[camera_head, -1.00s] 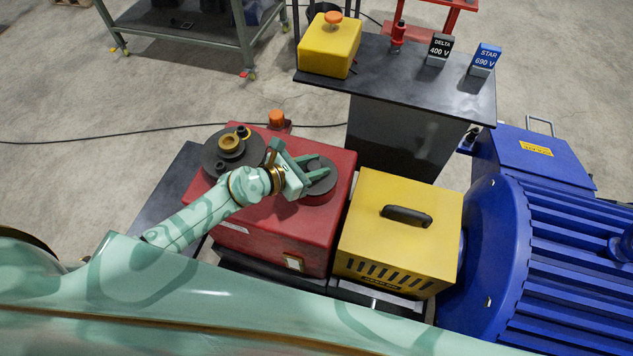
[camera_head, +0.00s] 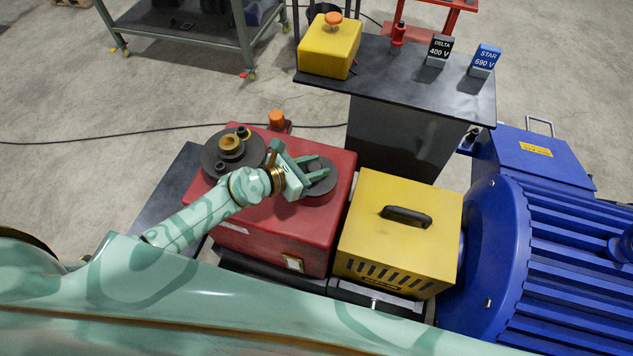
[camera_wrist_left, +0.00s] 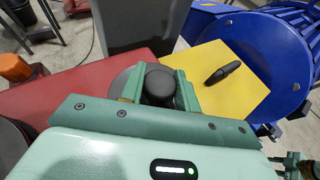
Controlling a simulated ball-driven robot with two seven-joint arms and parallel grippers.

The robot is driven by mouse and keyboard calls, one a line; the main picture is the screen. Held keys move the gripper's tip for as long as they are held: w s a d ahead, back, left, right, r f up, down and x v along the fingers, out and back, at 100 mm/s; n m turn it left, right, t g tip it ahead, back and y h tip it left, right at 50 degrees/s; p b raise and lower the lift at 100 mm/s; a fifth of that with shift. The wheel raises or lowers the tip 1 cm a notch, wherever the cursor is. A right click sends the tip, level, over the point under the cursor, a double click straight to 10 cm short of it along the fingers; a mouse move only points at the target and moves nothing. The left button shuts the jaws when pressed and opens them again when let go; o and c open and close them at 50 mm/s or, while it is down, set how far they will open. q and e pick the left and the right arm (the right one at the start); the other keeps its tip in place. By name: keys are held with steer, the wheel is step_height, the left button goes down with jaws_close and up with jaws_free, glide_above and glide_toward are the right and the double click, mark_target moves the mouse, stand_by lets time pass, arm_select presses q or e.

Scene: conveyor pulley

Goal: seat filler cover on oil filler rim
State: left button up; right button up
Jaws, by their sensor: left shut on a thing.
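The filler cover is a dark grey disc (camera_head: 322,190) with a black knob, and it is over the right part of the red housing's top (camera_head: 335,225). My left gripper (camera_head: 314,173) is shut on the knob. In the left wrist view the black knob (camera_wrist_left: 159,84) sits between the fingers, with the grey disc (camera_wrist_left: 122,84) partly showing behind. The oil filler rim cannot be made out; the cover and gripper hide the spot below. Whether the disc touches the housing cannot be told. Part of what looks like my right gripper (camera_wrist_left: 290,160) shows at the lower right of the wrist view.
A dark round flange with a brass ring (camera_head: 231,143) is on the housing's left, and an orange cap (camera_head: 277,119) behind. A yellow box with a black handle (camera_head: 405,216) and a blue motor (camera_head: 550,255) stand right. A dark table (camera_head: 430,85) is behind.

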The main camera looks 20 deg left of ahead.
arm_select(q)
steer(key=shift+f+b, duration=0.3)
steer(key=shift+f, duration=0.15)
stand_by(0.4)
steer(key=o, duration=1.1)
steer(key=shift+o, duration=0.2)
steer(key=v, duration=1.6)
steer(key=shift+s, duration=0.2)
